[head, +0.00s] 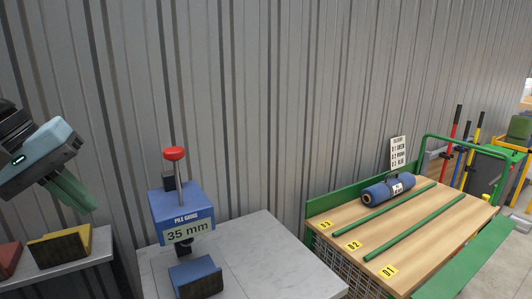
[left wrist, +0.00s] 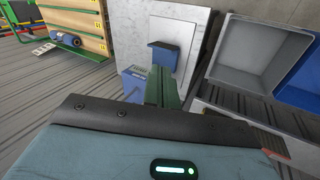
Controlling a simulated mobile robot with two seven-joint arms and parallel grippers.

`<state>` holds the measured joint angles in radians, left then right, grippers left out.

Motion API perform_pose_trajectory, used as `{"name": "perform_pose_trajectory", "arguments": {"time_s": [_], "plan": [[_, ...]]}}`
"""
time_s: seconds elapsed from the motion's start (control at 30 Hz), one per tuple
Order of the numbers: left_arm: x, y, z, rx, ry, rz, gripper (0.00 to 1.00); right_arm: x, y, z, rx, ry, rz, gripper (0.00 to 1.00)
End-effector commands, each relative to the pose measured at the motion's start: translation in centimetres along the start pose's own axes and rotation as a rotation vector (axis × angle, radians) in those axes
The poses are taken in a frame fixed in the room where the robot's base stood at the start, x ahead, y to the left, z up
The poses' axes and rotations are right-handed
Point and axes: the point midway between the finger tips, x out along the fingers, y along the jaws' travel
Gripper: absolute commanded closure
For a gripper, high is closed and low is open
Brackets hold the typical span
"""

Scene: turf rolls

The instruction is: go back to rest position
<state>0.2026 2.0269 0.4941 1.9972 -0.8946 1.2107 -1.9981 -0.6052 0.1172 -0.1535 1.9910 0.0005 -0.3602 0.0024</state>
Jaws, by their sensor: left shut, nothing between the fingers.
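My left gripper (head: 90,206) is at the left of the head view, with its green fingers pointing down and to the right. Its fingers are together and empty, and it is raised above the yellow block (head: 60,247). In the left wrist view the shut fingers (left wrist: 162,72) are in the middle, overlapping the view of the pale table. My right gripper is not in view.
The blue pile gauge (head: 182,212) with a red knob reads 35 mm, above a blue block (head: 195,277) on a grey table (head: 245,262). A wooden-topped cart (head: 408,225) holds a blue roll (head: 388,190). A grey bin (left wrist: 248,55) is near my wrist.

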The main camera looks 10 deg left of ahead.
Motion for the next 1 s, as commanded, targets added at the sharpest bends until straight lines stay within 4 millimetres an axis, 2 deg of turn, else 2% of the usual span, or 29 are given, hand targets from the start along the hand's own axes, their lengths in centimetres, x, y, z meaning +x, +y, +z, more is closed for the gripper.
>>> {"name": "perform_pose_trajectory", "arguments": {"time_s": [0.17,0.47,0.73,0.9,0.93,1.0], "plan": [[4.2,-1.6,-0.6,-0.408,-0.191,0.243,1.0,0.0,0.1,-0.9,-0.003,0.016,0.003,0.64],[11.8,-5.6,-1.8,-1.3,-0.61,0.582,1.0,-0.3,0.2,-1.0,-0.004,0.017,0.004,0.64],[19.7,-11.9,-1.4,-2.161,-1.03,0.757,1.0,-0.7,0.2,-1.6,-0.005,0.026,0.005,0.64],[25.6,-16.9,1.0,-2.717,-1.313,0.812,1.0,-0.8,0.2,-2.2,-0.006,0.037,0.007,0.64],[26.8,-17.8,1.7,2.655,1.286,-0.769,1.0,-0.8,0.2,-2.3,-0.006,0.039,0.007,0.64],[29.4,-19.8,3.6,2.441,1.192,-0.659,1.0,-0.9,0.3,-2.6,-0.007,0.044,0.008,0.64]]}}
